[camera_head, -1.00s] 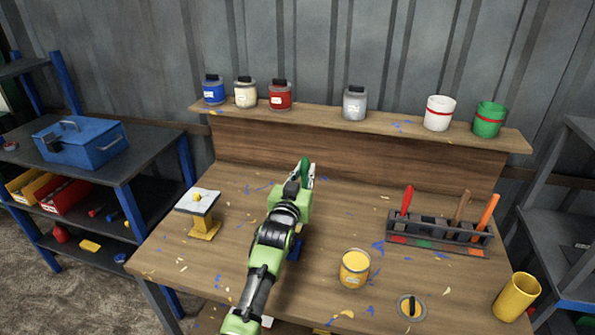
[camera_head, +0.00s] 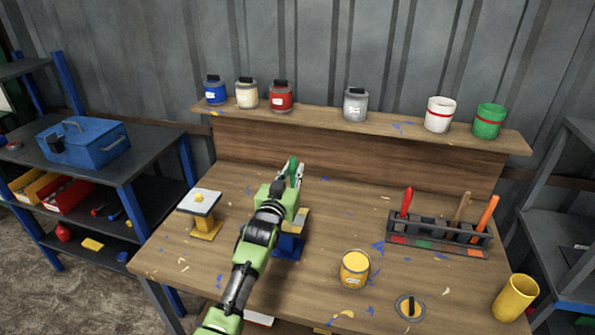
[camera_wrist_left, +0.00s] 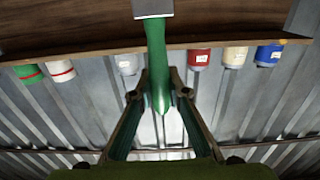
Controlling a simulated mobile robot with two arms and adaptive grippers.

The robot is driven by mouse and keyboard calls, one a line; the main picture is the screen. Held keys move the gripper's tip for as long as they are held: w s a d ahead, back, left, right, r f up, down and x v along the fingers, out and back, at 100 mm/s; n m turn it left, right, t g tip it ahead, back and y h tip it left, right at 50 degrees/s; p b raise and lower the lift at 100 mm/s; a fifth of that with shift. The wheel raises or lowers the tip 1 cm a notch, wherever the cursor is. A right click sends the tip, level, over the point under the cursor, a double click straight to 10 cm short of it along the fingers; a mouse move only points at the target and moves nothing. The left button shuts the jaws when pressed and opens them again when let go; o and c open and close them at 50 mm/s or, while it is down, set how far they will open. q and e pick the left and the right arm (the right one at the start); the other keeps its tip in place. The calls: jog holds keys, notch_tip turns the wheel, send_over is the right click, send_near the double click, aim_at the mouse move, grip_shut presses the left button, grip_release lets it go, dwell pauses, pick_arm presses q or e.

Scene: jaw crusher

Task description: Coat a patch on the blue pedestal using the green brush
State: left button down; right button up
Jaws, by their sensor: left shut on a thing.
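My left gripper (camera_head: 294,180) is shut on the green brush (camera_head: 293,166), whose green handle sticks up above the fingers. In the left wrist view the fingers (camera_wrist_left: 156,90) close around the green handle (camera_wrist_left: 157,62), with the brush's metal collar at the top edge; the bristles are out of view. The blue pedestal (camera_head: 288,246) stands on the table just right of my left forearm. Its top plate (camera_head: 301,221) shows a yellowish area but is partly hidden by the gripper. My right gripper is not in view.
A yellow pedestal (camera_head: 206,229) with a yellow-spotted grey plate stands left. An open yellow paint can (camera_head: 354,268), a lid (camera_head: 410,307), a yellow cup (camera_head: 516,297) and a brush rack (camera_head: 438,236) are right. Paint cans line the back shelf (camera_head: 320,116).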

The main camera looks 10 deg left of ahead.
pick_arm(q)
jog(key=a, duration=0.5)
jog(key=shift+w+a, duration=0.1)
jog(key=shift+a, duration=0.2)
dwell(0.4)
notch_tip(320, 180, up, 5)
jog(key=p, duration=0.5)
